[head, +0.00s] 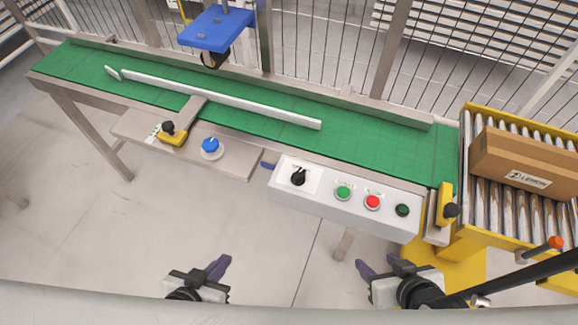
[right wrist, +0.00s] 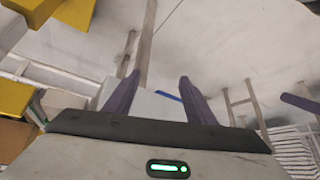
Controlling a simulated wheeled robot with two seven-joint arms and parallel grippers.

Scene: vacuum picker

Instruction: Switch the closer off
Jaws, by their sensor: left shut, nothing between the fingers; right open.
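A light grey control box (head: 340,200) is mounted on the near side of the green conveyor. It carries a black rotary switch (head: 298,176), a green button (head: 343,192), a red button (head: 372,202) and a dark green button (head: 402,210). Their labels are too small to read, so I cannot tell which belongs to the closer. My left gripper (head: 220,265) is shut and empty, below and left of the box. My right gripper (head: 379,263) is open and empty, below the box's right half and apart from it. Its two fingers also show in the right wrist view (right wrist: 157,88).
A blue knob (head: 210,146) and a yellow-and-black fitting (head: 172,136) sit on a side plate left of the box. A cardboard box (head: 525,160) lies on the roller track at right. A yellow bracket (head: 445,203) stands close to the control box's right end.

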